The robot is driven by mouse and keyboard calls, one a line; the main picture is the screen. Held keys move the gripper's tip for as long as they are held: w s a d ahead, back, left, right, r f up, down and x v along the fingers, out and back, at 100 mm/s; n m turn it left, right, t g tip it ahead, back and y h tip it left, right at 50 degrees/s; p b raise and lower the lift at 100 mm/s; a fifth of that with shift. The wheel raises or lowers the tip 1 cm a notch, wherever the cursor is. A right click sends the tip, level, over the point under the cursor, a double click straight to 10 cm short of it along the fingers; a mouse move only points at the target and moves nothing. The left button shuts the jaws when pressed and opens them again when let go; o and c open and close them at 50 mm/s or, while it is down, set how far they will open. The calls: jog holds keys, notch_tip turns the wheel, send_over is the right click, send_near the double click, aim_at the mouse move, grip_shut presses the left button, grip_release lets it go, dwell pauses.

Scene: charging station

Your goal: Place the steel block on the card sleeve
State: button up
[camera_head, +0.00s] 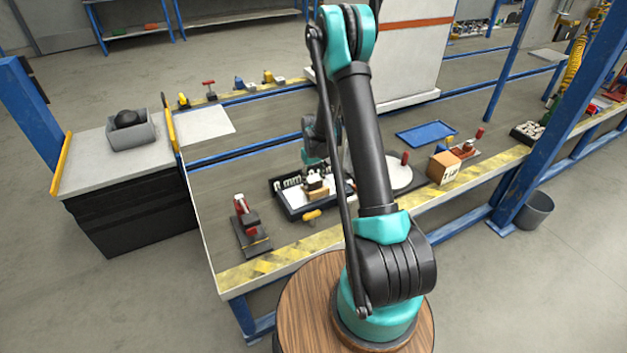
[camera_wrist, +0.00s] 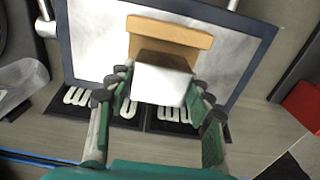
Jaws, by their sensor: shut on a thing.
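My gripper (camera_wrist: 160,92) is shut on a pale grey steel block (camera_wrist: 161,82), with a green finger on each side of it. The tan card sleeve (camera_wrist: 170,33) lies just beyond the block in the wrist view, and the block hides part of it. I cannot tell whether the block touches the sleeve or is just above it. In the head view the block (camera_head: 313,180) and the sleeve (camera_head: 318,193) show small and close together at the dark tray, below my gripper, which is partly hidden by my arm.
The dark-rimmed tray (camera_wrist: 253,24) has a pale floor and white hook-like pieces (camera_wrist: 172,113) by its near side. A red toggle clamp (camera_head: 241,205) stands left of it on the bench. A white disc (camera_head: 397,178), a cardboard box (camera_head: 442,167) and a blue tray (camera_head: 425,132) stand right.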

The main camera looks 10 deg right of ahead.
aim_at(314, 178)
jog(key=shift+f, duration=0.1)
jog(key=o, duration=1.7)
jog(key=shift+c, duration=0.2)
notch_tip(314, 178, up, 12)
jog(key=s+d+r+m+t, duration=0.2)
jog(key=s+r, duration=0.7)
jog(key=s, duration=0.4)
jog(key=s+d+f+m+t, duration=0.1)
jog(key=s+d+t, duration=0.1)
jog(key=s, duration=1.5)
jog(key=shift+s+m, duration=0.25)
jog(key=shift+m, duration=0.05)
